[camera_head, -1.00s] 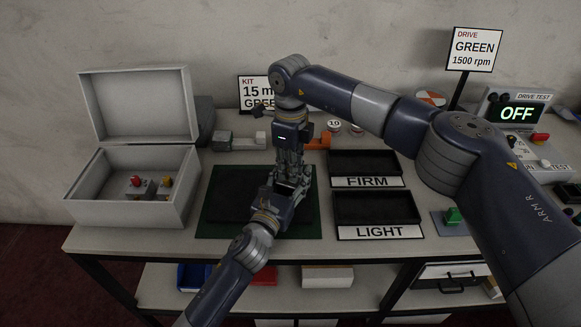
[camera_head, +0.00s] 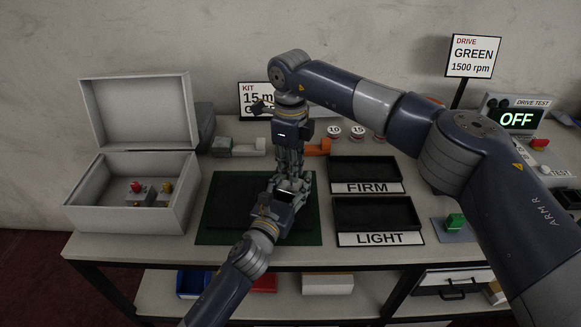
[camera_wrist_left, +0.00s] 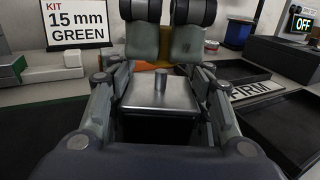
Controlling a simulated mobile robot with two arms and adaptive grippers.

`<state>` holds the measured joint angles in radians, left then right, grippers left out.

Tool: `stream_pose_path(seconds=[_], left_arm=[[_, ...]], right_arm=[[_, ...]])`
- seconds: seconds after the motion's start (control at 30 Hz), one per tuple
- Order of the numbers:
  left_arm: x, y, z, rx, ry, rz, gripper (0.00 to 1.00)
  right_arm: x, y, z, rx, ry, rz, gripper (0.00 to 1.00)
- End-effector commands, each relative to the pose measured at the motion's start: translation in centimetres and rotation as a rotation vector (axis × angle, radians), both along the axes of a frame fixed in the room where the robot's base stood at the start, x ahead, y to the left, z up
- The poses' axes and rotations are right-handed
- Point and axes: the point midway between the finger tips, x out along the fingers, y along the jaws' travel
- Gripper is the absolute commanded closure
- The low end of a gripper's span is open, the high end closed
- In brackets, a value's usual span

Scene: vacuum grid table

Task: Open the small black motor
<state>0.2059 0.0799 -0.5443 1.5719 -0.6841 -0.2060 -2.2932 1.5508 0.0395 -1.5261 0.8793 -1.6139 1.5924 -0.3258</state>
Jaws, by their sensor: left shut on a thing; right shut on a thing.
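The small black motor is mostly hidden between my grippers in the head view. In the left wrist view its silver metal end plate with a short round shaft (camera_wrist_left: 160,88) faces up, with a dark body below it. My left gripper (camera_head: 285,190) comes in low from the front, its fingers on either side of the motor, shut on it.
A dark green mat (camera_head: 211,236) lies under the grippers. To its right are the FIRM tray (camera_head: 366,171) and LIGHT tray (camera_head: 376,212). An open grey box (camera_head: 120,212) stands left. An orange-and-grey tool (camera_head: 318,147) lies behind. The drive tester (camera_head: 515,120) reads OFF.

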Motion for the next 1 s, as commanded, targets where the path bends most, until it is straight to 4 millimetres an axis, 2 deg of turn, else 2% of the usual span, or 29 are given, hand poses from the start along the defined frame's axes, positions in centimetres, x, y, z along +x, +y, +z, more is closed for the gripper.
stream_pose_path(seconds=[0.3, 0.5, 0.53, 0.63, 1.0], left_arm=[[0.0, 0.0, -0.3, 0.002, 0.005, 0.001, 0.97], [0.0, 0.0, -0.3, 0.002, 0.005, 0.001, 0.97], [0.0, 0.0, -0.2, 0.002, 0.005, 0.001, 0.52], [0.0, 0.0, -0.2, 0.002, 0.004, 0.001, 0.31], [-0.1, 0.1, -0.1, 0.0, 0.001, 0.0, 0.31]], right_arm=[[0.0, 0.0, 3.6, 0.001, -0.001, 0.0, 1.0], [0.0, 0.0, 3.7, 0.0, 0.0, 0.0, 1.0], [0.0, 0.0, 3.7, 0.0, 0.0, 0.0, 1.0], [0.0, 0.0, 3.7, 0.0, 0.0, 0.0, 1.0], [0.0, 0.0, 3.7, 0.0, 0.0, 0.0, 1.0]])
